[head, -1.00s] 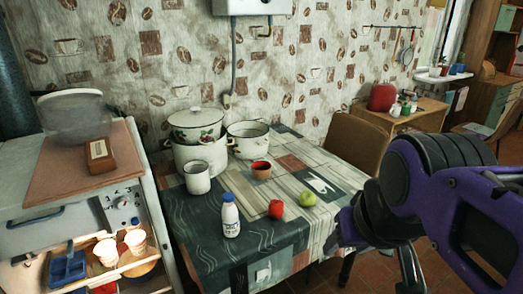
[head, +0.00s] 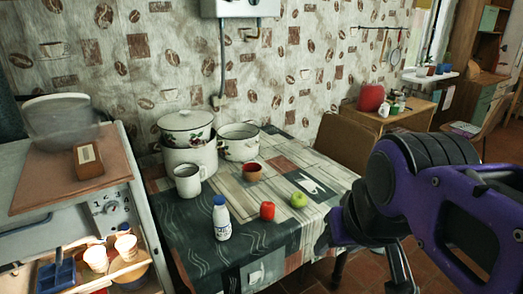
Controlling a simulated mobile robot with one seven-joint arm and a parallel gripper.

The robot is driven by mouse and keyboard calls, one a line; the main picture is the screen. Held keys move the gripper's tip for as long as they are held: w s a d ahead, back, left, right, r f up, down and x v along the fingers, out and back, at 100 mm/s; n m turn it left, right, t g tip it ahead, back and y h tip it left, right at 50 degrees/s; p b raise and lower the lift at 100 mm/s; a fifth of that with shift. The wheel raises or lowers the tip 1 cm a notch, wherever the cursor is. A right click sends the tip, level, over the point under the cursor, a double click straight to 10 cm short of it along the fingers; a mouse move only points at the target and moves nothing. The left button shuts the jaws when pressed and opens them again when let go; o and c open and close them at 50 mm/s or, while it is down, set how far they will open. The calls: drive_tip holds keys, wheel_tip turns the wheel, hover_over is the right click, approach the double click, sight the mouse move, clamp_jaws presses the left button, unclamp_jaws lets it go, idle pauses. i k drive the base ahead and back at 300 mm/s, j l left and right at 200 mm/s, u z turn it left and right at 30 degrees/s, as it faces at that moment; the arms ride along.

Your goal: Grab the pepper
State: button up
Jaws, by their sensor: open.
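A small red pepper (head: 267,211) rests on the table's patterned cloth (head: 278,240), near the front edge. A green apple (head: 298,200) lies just to its right and a little farther back. A white bottle with a blue cap (head: 221,218) stands to its left. My gripper (head: 360,262) is at the lower right, beside the table's right front edge. It is open, right of the pepper and clearly apart from it. My purple arm hides part of the gripper and the floor behind it.
A stove (head: 70,190) is on the left. A chair (head: 347,146) stands at the table's far right side.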

sight(267, 210)
drive_tip(key=i+l, duration=0.4)
drive_tip(key=i+l+u, duration=0.45)
drive_tip(key=l, duration=0.15)
